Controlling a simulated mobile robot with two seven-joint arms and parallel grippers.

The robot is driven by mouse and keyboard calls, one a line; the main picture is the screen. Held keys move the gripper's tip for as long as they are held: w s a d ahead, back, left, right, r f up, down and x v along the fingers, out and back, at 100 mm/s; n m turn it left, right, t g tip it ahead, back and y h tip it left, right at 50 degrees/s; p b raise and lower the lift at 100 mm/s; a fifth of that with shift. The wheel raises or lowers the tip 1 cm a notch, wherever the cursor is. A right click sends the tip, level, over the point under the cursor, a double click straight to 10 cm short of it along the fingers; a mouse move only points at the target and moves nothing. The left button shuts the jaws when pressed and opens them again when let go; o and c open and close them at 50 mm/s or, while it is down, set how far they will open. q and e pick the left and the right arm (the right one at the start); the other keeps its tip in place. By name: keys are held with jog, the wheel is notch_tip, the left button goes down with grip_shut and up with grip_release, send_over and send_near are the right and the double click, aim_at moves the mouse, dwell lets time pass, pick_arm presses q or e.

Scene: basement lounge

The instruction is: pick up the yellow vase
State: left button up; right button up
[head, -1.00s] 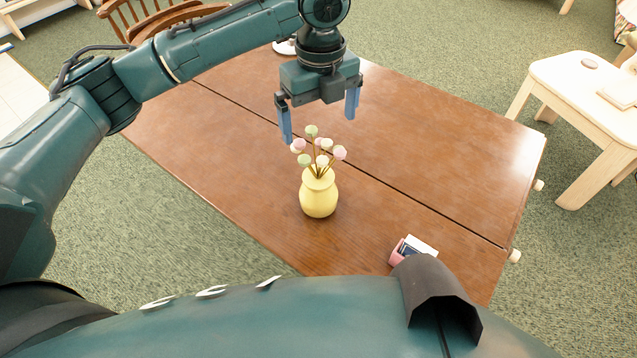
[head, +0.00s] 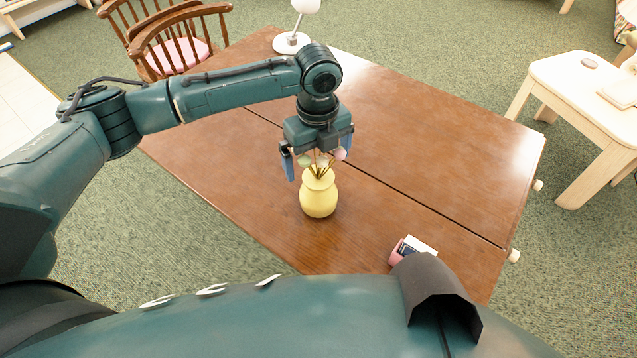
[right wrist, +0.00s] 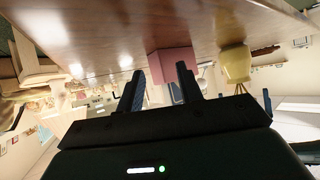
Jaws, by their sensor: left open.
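The yellow vase (head: 318,196) stands upright on the brown wooden table (head: 420,150), with pink, green and white ball-shaped flowers in it. My left gripper (head: 317,169) is open and points down over the flowers. The gripper body covers some of the flower heads. In the right wrist view the vase (right wrist: 235,63) appears upside down at the right. My right gripper (right wrist: 160,68) shows there with its fingers apart and nothing between them.
A pink holder (head: 397,254) with white and dark items sits near the table's front edge. A white lamp (head: 292,42) stands at the far end, near wooden chairs (head: 185,45). A pale side table (head: 580,90) stands at the right. The table's right half is clear.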

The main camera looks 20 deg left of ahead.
pick_arm(q)
jog(key=shift+c, duration=0.3)
jog(key=shift+r, duration=0.1)
jog(key=c, duration=1.5)
